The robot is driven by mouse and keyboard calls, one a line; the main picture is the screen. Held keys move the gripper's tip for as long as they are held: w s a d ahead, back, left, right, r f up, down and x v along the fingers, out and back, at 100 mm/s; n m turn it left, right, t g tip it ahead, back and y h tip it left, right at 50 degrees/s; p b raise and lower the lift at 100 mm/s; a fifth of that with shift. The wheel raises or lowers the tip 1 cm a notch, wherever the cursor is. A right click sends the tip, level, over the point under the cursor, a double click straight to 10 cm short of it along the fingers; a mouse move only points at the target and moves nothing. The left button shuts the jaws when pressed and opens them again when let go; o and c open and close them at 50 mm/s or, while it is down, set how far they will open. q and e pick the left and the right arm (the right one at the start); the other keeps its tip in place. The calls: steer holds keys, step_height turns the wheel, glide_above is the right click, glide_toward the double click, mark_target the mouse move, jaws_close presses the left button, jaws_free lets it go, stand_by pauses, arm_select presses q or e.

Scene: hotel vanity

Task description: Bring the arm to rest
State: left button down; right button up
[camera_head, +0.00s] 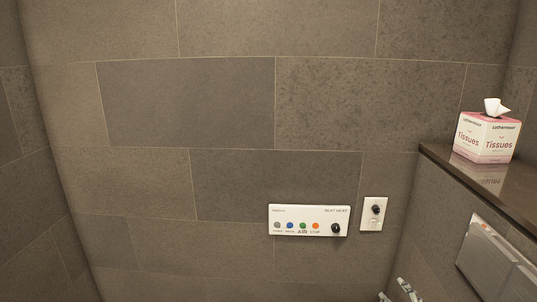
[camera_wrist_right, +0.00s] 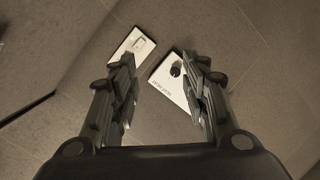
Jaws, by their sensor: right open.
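My right gripper (camera_wrist_right: 162,65) is open in the right wrist view, its two dark fingers spread apart with nothing between the tips. Beyond them are a white control panel (camera_wrist_right: 170,84) and a small white plate (camera_wrist_right: 126,52) on the tiled wall, both clear of the fingers as far as I can tell. In the head view, what appear to be this gripper's two fingertips (camera_head: 396,293) show at the bottom edge, below the small plate. The rest of the right arm is out of that view. My left gripper is not in view.
The head view faces a grey tiled wall (camera_head: 187,105). The control panel (camera_head: 290,224) has several coloured buttons and a black knob; the small plate (camera_head: 372,224) is beside it. A tissue box (camera_head: 484,139) stands on a dark ledge (camera_head: 460,171) at right, above a metal plate (camera_head: 494,258).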

steer(key=s+a+f+m+g+y, duration=0.1)
steer(key=s+a+f+m+g, duration=0.2)
steer(key=s, duration=0.8)
steer(key=s+a+f+m+g, duration=0.1)
steer(key=s+a+f+g, duration=0.4)
steer(key=s, duration=0.7)
steer(key=s+a+f+m+g+y, duration=0.1)
steer(key=s+a+f+m+g, duration=0.3)
steer(key=s, duration=0.7)
step_height(320, 180, down, 25)
steer(key=s+a+n, duration=0.1)
steer(key=s+n, duration=0.1)
steer(key=s+d+f+g, duration=0.1)
steer(key=s+d+f, duration=0.2)
steer(key=s+f, duration=1.2)
steer(key=shift+s+f+n+g, duration=0.3)
steer(key=shift+s+f, duration=0.1)
steer(key=shift+s, duration=0.55)
